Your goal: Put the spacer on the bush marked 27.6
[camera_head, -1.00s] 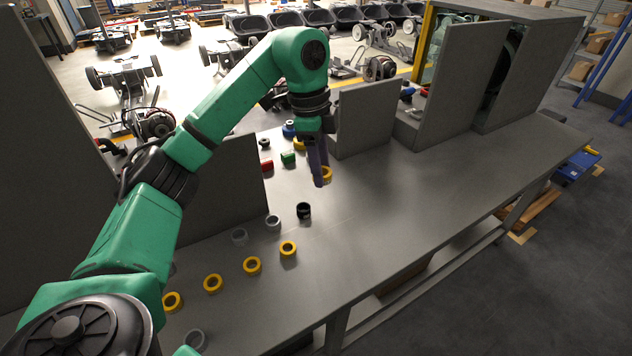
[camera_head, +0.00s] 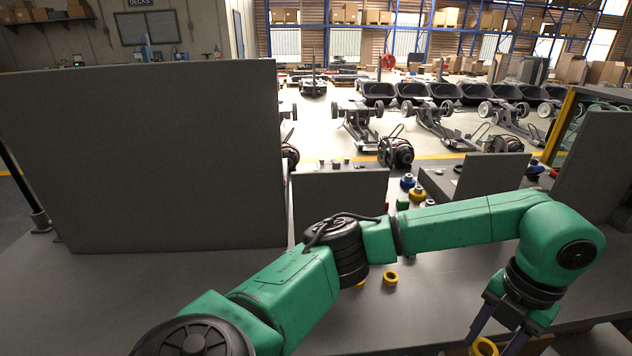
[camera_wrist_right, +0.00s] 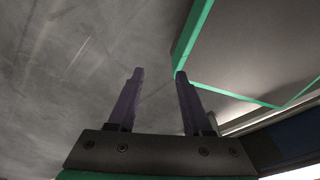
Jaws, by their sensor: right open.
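My left gripper (camera_head: 491,340) is at the lower right of the head view, pointing down, its purple fingers on either side of a yellow ring (camera_head: 483,347), which it appears to hold; the bottom edge cuts this off. Two more yellow rings (camera_head: 390,278) show on the bench beyond my left arm, one (camera_head: 360,283) partly behind it. No size mark is readable, so I cannot tell which piece is the bush marked 27.6. My right gripper (camera_wrist_right: 157,73) is open and empty in its wrist view, before a grey surface.
A large grey panel (camera_head: 140,160) stands at the left of the bench, with a lower panel (camera_head: 338,205) beside it. Blue (camera_head: 407,182) and yellow (camera_head: 417,195) parts sit farther back, near a small green block (camera_head: 402,204). The left part of the bench (camera_head: 120,300) is clear.

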